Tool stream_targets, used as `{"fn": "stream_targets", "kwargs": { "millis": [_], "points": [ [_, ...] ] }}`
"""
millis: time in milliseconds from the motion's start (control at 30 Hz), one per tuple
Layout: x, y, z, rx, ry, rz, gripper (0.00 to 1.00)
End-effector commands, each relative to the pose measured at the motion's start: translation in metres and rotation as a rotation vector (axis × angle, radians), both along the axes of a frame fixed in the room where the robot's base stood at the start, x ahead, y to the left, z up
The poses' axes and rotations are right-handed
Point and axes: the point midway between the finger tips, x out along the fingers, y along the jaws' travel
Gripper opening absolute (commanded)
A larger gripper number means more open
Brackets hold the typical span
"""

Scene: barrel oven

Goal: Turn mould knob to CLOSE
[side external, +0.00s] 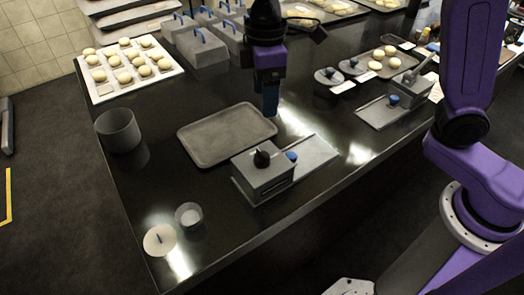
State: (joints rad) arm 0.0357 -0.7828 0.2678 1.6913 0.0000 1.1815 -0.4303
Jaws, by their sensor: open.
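A grey box-shaped mould (262,184) stands near the front edge of the dark counter. A black knob (262,158) sits on its top, and a small blue knob (291,156) is at its right side over a flat grey plate (312,160). I cannot read any CLOSE mark or tell the knob's setting. My gripper (270,112) points down above the counter, behind the mould and near the right edge of the grey tray. It is open, apart from the knob, and holds nothing visible. Its finger gap is hard to see from here.
An empty grey tray (215,137) lies left of the mould. A grey pot (119,130), small cup (189,215) and white lid (159,240) stand further left. A second grey device (405,92) is at right. Dough trays and grey boxes (195,45) fill the back.

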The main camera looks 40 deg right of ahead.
Motion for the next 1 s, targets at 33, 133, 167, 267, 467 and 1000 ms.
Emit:
{"fn": "stream_targets", "kwargs": {
  "millis": [33, 133, 167, 267, 467, 1000],
  "points": [
    [0.003, 0.002, 0.000, -0.001, 0.001, 0.001, 0.70],
    [0.006, 0.004, -0.002, -0.001, 0.002, 0.002, 0.70],
    [0.006, 0.003, -0.004, -0.001, 0.002, 0.002, 0.70],
    [0.006, 0.003, -0.014, -0.003, 0.003, 0.002, 0.70],
    [0.005, 0.002, -0.048, -0.005, 0.005, 0.001, 0.70],
    [0.005, 0.002, -0.146, -0.004, 0.004, 0.001, 0.70]
  ]
}}
